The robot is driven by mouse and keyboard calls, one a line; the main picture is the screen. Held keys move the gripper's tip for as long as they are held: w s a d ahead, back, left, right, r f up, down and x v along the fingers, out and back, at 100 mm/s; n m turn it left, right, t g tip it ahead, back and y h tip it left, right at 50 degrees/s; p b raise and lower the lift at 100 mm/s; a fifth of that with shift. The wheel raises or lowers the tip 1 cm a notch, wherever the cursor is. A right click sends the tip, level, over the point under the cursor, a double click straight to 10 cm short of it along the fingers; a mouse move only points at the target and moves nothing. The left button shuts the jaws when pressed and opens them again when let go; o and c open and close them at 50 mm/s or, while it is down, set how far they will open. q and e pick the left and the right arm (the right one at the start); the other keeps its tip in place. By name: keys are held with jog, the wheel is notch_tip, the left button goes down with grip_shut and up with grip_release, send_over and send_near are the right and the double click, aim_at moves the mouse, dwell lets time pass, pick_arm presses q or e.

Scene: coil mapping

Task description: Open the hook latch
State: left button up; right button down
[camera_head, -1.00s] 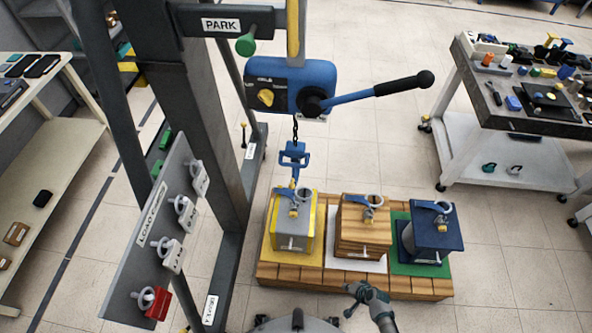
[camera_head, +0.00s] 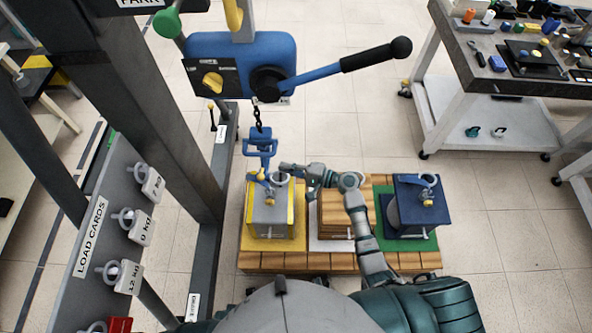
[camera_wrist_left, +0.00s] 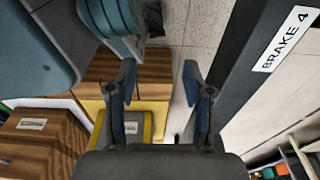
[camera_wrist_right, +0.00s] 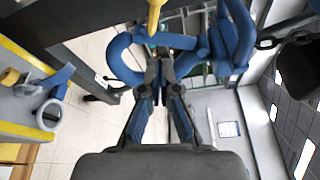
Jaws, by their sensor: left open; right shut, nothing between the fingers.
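The blue hook (camera_head: 261,148) hangs on a chain below the blue hoist. In the right wrist view the blue hook (camera_wrist_right: 122,58) curves close around the fingertips, with a yellow piece (camera_wrist_right: 154,14) just above them. I cannot tell whether that piece is the latch, or whether the fingers touch the hook. My right gripper (camera_head: 284,168) is shut and empty, just right of the hook's lower part and above the grey load (camera_head: 268,222). It also shows in the right wrist view (camera_wrist_right: 160,70). My left gripper (camera_wrist_left: 158,76) is open and empty, seen only in the left wrist view.
The hoist (camera_head: 238,62) has a long black-handled lever (camera_head: 345,70). A wooden load (camera_head: 334,222) and a dark blue load (camera_head: 416,205) stand right of the grey one on a pallet (camera_head: 340,262). A load card panel (camera_head: 95,225) and dark frame post (camera_head: 140,110) stand left.

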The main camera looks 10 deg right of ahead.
aim_at(262, 167)
pick_arm(q)
jog(key=s, duration=0.1)
jog(key=s+f+p, duration=0.1)
jog(key=s, duration=0.1)
jog(key=shift+s+a+f, duration=0.15)
jog(key=shift+a+f, duration=0.1)
jog(key=shift+a, duration=0.05)
pick_arm(e)
jog(key=a, duration=0.1)
jog(key=s+a, duration=0.1)
jog(key=a, duration=0.3)
jog(key=shift+s+a+r, duration=0.2)
jog(key=shift+s+r, duration=0.05)
pick_arm(q)
jog(key=shift+d, duration=0.1)
pick_arm(e)
jog(key=shift+d, duration=0.2)
